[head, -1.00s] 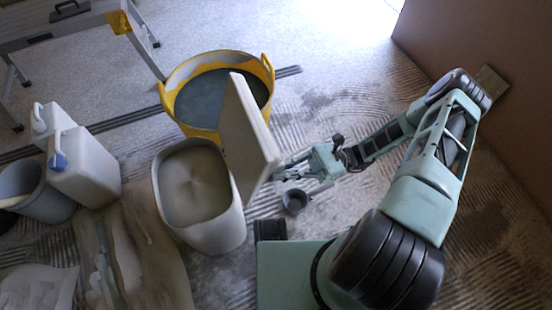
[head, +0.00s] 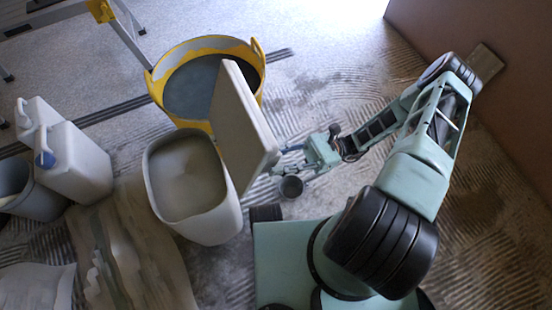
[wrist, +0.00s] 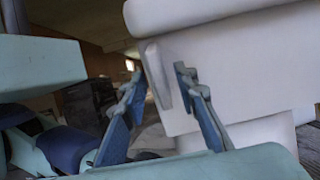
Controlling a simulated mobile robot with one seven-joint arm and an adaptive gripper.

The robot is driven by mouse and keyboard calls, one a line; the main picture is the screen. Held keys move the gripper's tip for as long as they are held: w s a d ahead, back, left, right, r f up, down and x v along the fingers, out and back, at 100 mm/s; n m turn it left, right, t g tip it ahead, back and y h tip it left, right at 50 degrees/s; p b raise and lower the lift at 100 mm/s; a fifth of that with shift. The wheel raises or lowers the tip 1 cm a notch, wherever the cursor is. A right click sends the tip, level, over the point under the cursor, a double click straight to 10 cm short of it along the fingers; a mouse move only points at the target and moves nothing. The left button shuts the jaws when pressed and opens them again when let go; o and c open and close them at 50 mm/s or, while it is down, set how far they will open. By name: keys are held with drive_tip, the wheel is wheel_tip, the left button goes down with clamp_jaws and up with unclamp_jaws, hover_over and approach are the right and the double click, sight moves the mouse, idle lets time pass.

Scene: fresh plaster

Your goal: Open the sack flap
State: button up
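An open-topped, pale, rigid-looking bin (head: 222,222), which I take for the sack, stands on the floor with a grey fill inside. Its pale flap (head: 243,125) stands raised, roughly upright, at the bin's right side. The flap also fills the upper right of the wrist view (wrist: 235,70). My gripper (head: 277,172) is at the flap's near right edge. In the wrist view my gripper's two blue fingers (wrist: 160,72) stand apart, with a pale tab (wrist: 160,78) of the flap showing between the tips. I cannot tell whether they touch it.
A yellow-rimmed tub (head: 258,65) with dark fill stands just behind the bin. White jugs (head: 80,165) and a grey bucket (head: 35,195) stand left. A pale bag-like thing (head: 38,288) lies lower left. A brown wall (head: 470,50) rises right. Open floor lies at the top centre.

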drive_tip(key=v, duration=1.2)
drive_tip(key=shift+r, duration=0.15)
idle(0.5)
